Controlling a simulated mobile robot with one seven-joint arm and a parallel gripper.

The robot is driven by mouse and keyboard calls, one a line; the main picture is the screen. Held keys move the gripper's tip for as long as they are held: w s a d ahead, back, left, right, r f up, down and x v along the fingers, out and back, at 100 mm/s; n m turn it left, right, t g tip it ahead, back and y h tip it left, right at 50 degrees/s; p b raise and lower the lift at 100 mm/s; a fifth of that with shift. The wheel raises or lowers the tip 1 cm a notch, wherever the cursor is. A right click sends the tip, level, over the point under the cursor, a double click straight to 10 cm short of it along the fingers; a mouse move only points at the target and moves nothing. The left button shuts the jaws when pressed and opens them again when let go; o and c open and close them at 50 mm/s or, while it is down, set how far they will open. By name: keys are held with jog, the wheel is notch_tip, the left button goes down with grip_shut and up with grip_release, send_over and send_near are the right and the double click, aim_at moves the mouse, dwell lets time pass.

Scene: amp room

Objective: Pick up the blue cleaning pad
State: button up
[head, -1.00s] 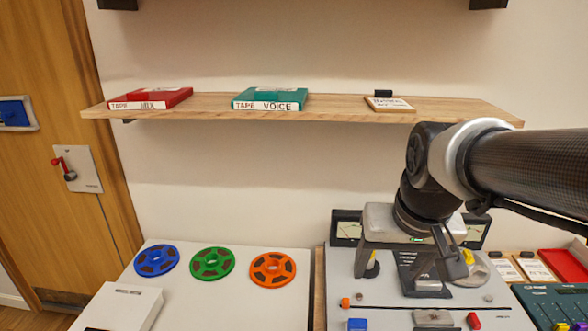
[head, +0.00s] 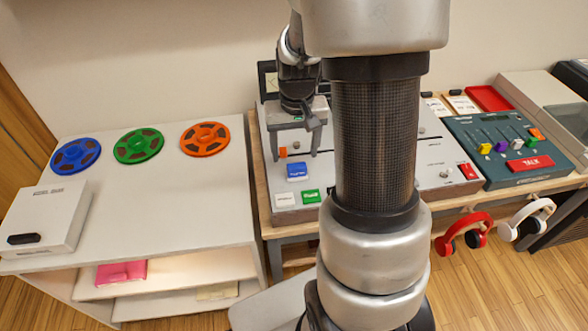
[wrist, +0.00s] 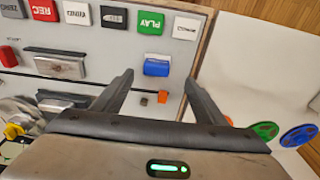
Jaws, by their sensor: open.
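The blue cleaning pad appears as a small blue block (head: 297,172) with a pale front edge, lying on the grey tape machine (head: 283,214) near its left end. It also shows in the wrist view (wrist: 156,66), between the tips of my fingers in the picture. My gripper (head: 296,152) is open and empty. It points down over the machine's left part, just behind the pad in the head view. The fingers look apart from the pad; their exact height above it I cannot tell.
A small orange piece (head: 283,152) sits close behind the pad. A green PLAY button (head: 311,196) and a white button (head: 285,199) lie in front. Blue (head: 75,155), green (head: 138,145) and orange (head: 204,139) reels lie on the left cabinet. Headphones (head: 465,234) hang at right.

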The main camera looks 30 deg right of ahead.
aim_at(297, 165)
jog(key=f, duration=0.2)
jog(key=shift+w+f, duration=0.2)
jog(key=shift+f, duration=0.1)
jog(key=f, duration=0.2)
jog(key=d+f+b, duration=0.1)
jog(key=f, duration=0.2)
jog(key=shift+w, duration=0.2)
jog(key=c, duration=1.1)
jog(key=shift+c, duration=0.2)
jog(key=shift+r, duration=0.1)
notch_tip(297, 165, up, 10)
jog(key=shift+f+p, duration=0.1)
jog(key=shift+p, duration=0.7)
